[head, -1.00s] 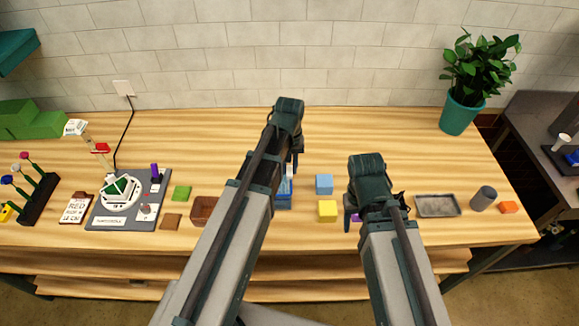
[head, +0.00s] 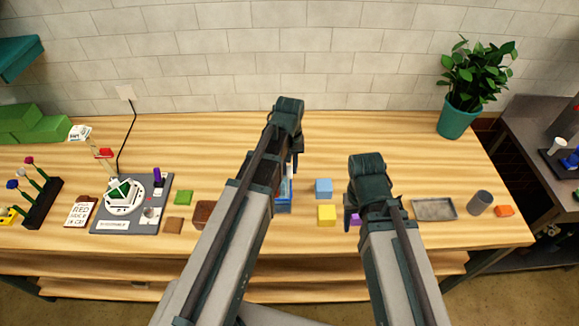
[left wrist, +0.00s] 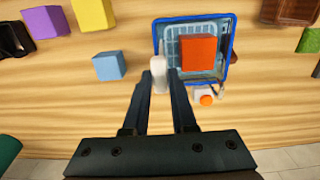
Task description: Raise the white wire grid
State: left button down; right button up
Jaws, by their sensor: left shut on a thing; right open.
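A blue-rimmed tray (left wrist: 231,50) shows in the left wrist view, with a pale grid-like surface (left wrist: 172,45) inside it and an orange-red block (left wrist: 199,52) over that surface. My left gripper (left wrist: 161,76) is shut on an upright white piece (left wrist: 160,62) at the tray's near left side. I cannot tell whether this piece joins the grid. In the head view the tray (head: 284,208) is mostly hidden by my left arm, and my left gripper (head: 294,165) is partly hidden. My right gripper (head: 348,215) is open over the table beside a purple block.
A light blue block (head: 323,186), a yellow block (head: 326,214) and a purple block (head: 356,219) lie right of the tray. A brown box (head: 202,212) is on its left. A grey metal tray (head: 434,209) lies farther right.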

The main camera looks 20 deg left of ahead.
pick_arm(q)
notch_tip(320, 180, up, 5)
jog(key=p, duration=0.4)
jog(key=shift+r, duration=0.15)
jog(key=shift+w, duration=0.1)
jog(key=c, duration=0.7)
grip_release()
notch_tip(320, 180, up, 7)
jog(key=p, duration=0.7)
jog(key=shift+r, duration=0.15)
